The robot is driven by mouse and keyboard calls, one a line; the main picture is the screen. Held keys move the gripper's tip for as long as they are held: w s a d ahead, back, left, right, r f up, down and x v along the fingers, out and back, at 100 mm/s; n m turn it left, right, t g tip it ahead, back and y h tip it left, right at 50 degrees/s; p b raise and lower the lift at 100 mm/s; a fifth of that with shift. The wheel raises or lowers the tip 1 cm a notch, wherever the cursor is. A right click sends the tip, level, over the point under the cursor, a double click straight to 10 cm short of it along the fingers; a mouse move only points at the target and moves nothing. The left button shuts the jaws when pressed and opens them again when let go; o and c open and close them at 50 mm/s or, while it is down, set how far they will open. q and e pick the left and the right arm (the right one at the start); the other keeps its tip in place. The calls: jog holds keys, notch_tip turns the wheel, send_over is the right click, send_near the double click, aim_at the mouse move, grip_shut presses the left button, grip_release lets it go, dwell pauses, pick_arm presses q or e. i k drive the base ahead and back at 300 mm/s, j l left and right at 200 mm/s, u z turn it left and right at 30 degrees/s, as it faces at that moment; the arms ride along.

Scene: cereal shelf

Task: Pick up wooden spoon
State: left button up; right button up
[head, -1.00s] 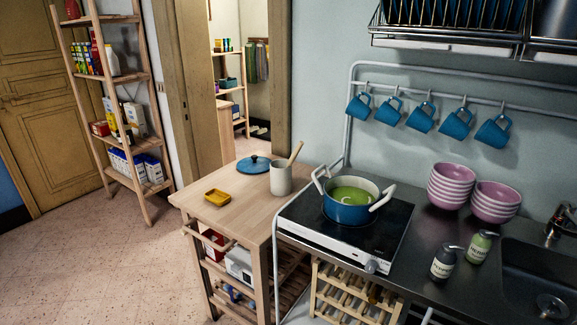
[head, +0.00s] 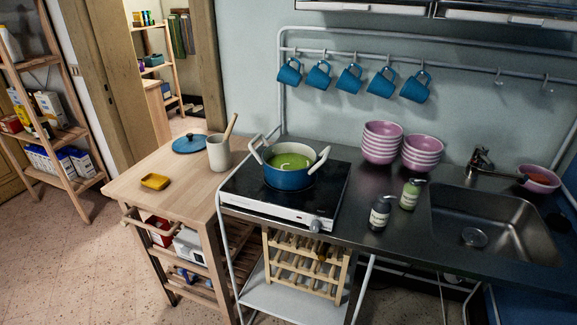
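The wooden spoon (head: 231,126) stands tilted in a light grey crock (head: 219,154), with its handle rising above the rim toward the upper right. Its lower part is hidden inside the crock. The crock stands on the wooden cart (head: 135,188), near its right edge and left of the stove. Neither of my grippers shows in the head view.
A blue pot (head: 288,179) with green contents stands on the black cooktop (head: 240,191), right of the crock. A blue lid (head: 189,144) and a yellow dish (head: 155,181) lie on the cart. Floor (head: 80,270) is clear at the front left.

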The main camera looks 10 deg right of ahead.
aim_at(228, 131)
jog(key=i+j+z, duration=0.45)
jog(key=j, duration=0.15)
jog(key=i+j+z, duration=0.2)
jog(key=j, duration=0.15)
